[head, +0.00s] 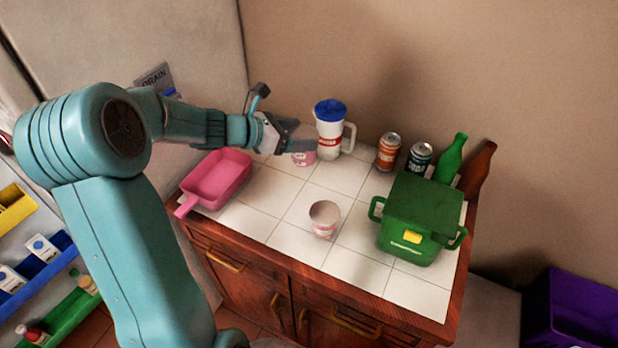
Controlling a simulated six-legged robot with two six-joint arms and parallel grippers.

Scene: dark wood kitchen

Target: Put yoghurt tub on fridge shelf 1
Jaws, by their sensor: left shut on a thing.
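My left gripper (298,140) reaches in from the left over the back of the tiled counter. It is shut on a small pink and white tub (303,158), which is partly hidden under the fingers. I cannot tell whether this tub touches the tiles. A second white tub (324,218) with pinkish markings stands upright near the middle of the counter, apart from the gripper. I cannot read which one is yoghurt. My right gripper is not in view. No fridge shelf can be made out for certain.
On the counter (290,240), a white jug (329,130) stands close right of the gripper. A pink pan (217,180) lies left. Cans (388,152), a green bottle (451,158), a brown bottle (478,170) and a green pot (415,220) stand right. Coloured bins (45,265) are far left.

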